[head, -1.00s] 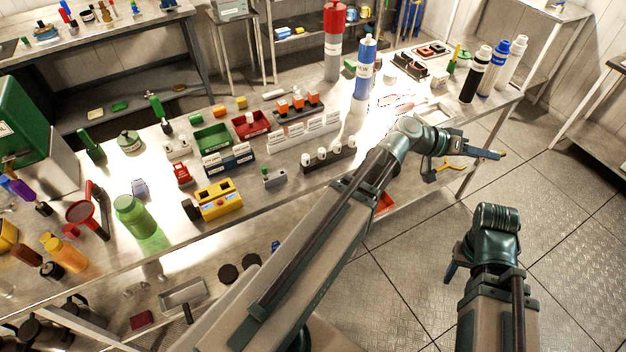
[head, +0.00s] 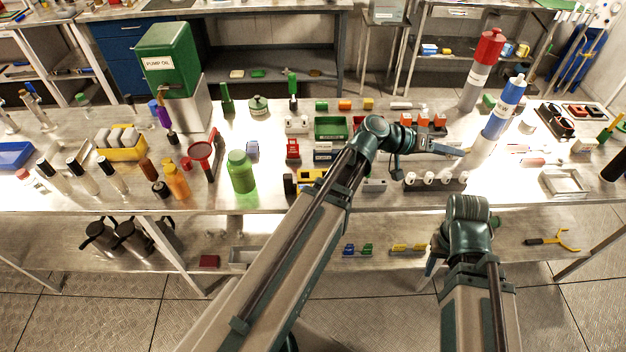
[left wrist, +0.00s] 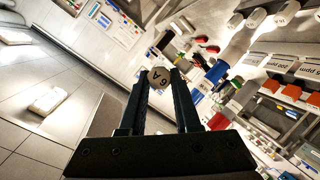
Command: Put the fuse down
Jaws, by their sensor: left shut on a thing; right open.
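My left gripper (head: 460,152) is held out over the bench on the right half of the head view, fingers pointing right. It is shut on the fuse. In the left wrist view, the fuse (left wrist: 158,77) is a small pale round piece marked "6 A", pinched between the two fingertips. In the head view the fuse is too small to make out clearly. My right gripper (head: 433,265) hangs low in front of the bench's front edge, pointing down, open; its fingers are partly hidden by my wrist.
The steel bench (head: 330,198) is crowded. Near my left gripper are a rack of white-capped items (head: 435,183), orange-topped blocks (head: 438,120) and a tall blue-white cylinder (head: 503,108). A green bottle (head: 241,172) and green pump oil container (head: 168,60) stand left. A shallow tray (head: 565,183) lies right.

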